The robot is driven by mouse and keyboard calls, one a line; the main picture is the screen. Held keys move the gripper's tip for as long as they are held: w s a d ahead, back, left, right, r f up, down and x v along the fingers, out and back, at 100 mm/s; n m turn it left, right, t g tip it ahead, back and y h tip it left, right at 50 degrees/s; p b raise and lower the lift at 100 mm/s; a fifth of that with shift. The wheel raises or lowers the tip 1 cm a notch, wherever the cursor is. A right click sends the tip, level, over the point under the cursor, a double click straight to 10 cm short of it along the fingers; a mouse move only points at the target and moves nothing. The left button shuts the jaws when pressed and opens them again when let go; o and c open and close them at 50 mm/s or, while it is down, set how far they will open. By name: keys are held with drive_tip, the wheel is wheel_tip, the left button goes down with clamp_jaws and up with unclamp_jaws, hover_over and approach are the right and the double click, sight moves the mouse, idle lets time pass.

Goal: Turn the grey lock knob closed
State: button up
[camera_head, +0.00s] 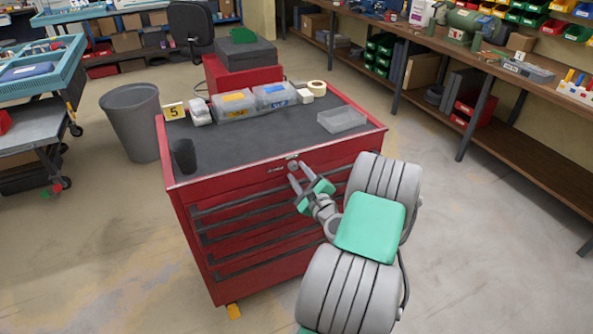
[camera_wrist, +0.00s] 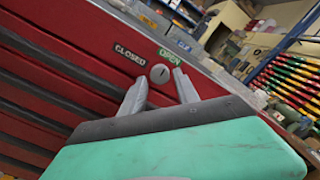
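The grey lock knob (camera_wrist: 160,74) is a round disc with a dark slot on the front of the red tool cabinet (camera_head: 183,203). In the wrist view a dark CLOSED label (camera_wrist: 130,55) is left of it and a green OPEN label (camera_wrist: 169,56) is above right. The slot stands near upright in that picture. My gripper (camera_wrist: 158,85) is open, with one grey finger on each side of the knob; I cannot tell whether they touch it. In the head view my gripper (camera_head: 303,182) is at the cabinet's top front edge, and the knob (camera_head: 292,165) shows small just beyond the fingertips.
The cabinet top holds a black cup (camera_head: 184,156), a number 5 card (camera_head: 174,111), clear boxes (camera_head: 234,106), a tape roll (camera_head: 317,88) and a clear tray (camera_head: 341,119). Drawer handles (camera_head: 250,222) run below the knob. A grey bin (camera_head: 133,120) stands at left. Floor in front is clear.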

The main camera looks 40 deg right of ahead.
drive_tip(key=shift+x, duration=0.95)
clamp_jaws()
